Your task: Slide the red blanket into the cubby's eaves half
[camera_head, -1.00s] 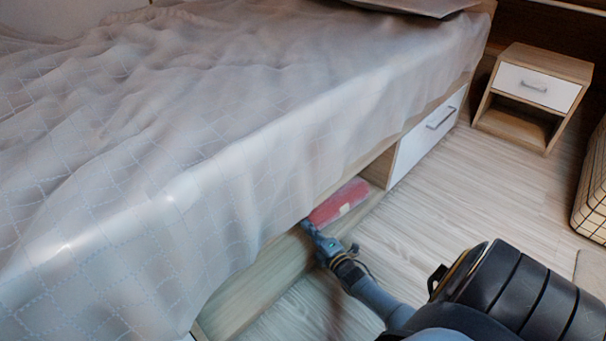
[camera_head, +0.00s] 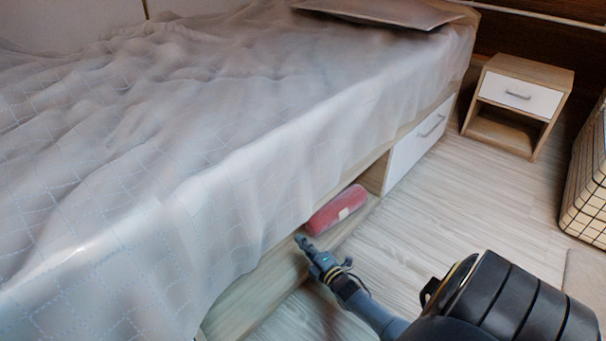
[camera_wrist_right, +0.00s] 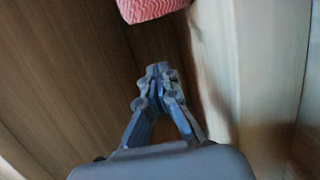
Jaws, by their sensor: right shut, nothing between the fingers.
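The red blanket (camera_head: 338,209) is a rolled bundle with a pale label. It lies in the open cubby (camera_head: 374,174) under the bed, towards the cubby's right end near the white drawer. My right gripper (camera_head: 303,240) is shut and empty at the cubby's front, just left of and nearer than the blanket, with a small gap between them. In the right wrist view the shut fingertips (camera_wrist_right: 157,78) point at the blanket (camera_wrist_right: 150,8), whose edge shows at the top, apart from them. The draped bedspread hides the cubby's depth. My left gripper is not in view.
The grey bedspread (camera_head: 180,190) hangs over the cubby's opening. A white drawer front (camera_head: 418,143) closes the bed base to the right. A nightstand (camera_head: 515,100) and a wire basket (camera_head: 588,180) stand further right. The floor between is clear.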

